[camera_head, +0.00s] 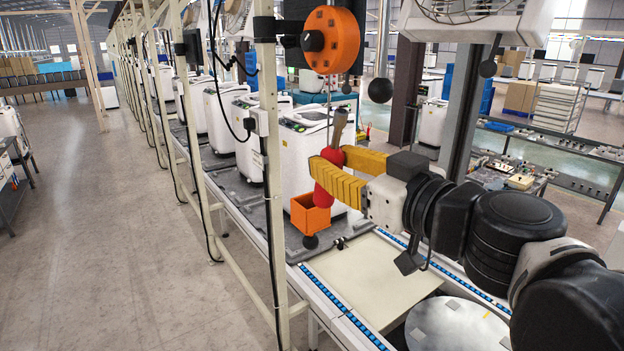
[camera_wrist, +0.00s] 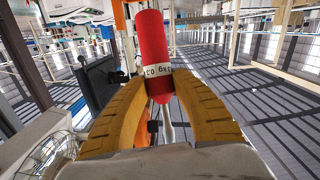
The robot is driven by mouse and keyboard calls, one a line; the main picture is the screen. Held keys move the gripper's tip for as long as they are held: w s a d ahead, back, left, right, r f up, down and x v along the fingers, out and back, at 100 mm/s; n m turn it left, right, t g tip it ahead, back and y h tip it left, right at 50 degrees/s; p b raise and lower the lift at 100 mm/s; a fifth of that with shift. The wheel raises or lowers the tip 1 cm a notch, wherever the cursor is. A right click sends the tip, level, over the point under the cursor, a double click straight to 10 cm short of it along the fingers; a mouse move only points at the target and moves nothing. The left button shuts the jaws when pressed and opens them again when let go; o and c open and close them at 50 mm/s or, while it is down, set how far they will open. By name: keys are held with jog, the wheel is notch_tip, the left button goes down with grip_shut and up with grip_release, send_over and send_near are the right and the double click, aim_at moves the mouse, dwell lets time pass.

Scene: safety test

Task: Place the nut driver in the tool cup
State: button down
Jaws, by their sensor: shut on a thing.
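The nut driver has a red handle (camera_head: 323,195) with a white lettered band, seen clearly in the wrist view (camera_wrist: 152,42). A thin metal shaft runs from the handle between the fingers in the wrist view. My gripper (camera_head: 335,178) has two ridged yellow fingers shut on the handle, and it also shows in the wrist view (camera_wrist: 160,85). The handle is tilted in the head view. An orange open-topped box, seemingly the tool cup (camera_head: 306,219), is just below the handle's lower end. The handle overlaps its rim in the picture; I cannot tell whether it is inside.
A tan board (camera_head: 372,278) lies on the workbench in front of the cup. White machines (camera_head: 312,150) stand behind. A pale upright post (camera_head: 270,170) rises left of the cup, and an orange reel (camera_head: 331,40) hangs above.

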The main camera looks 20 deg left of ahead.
jog(key=w+a+f, duration=0.1)
jog(key=w+f, duration=0.1)
jog(key=w+a+f, duration=0.3)
jog(key=w, duration=0.1)
jog(key=shift+w+a+f, duration=0.2)
jog(key=shift+w+f, duration=0.2)
jog(key=shift+w+a+f+m+g+h+p, duration=0.25)
jog(key=shift+w+a+f+g+h+p, duration=0.15)
jog(key=shift+w+f+g+h+p, duration=0.25)
jog(key=shift+w+a+f+m+g+h+p, duration=0.3)
jog(key=shift+w+g+h+p, duration=0.25)
jog(key=shift+g+h+p, duration=0.25)
jog(key=shift+f, duration=0.1)
jog(key=shift+f, duration=0.1)
jog(key=c, duration=1.1)
grip_release()
jog(key=shift+c, duration=0.2)
jog(key=shift+o, duration=0.2)
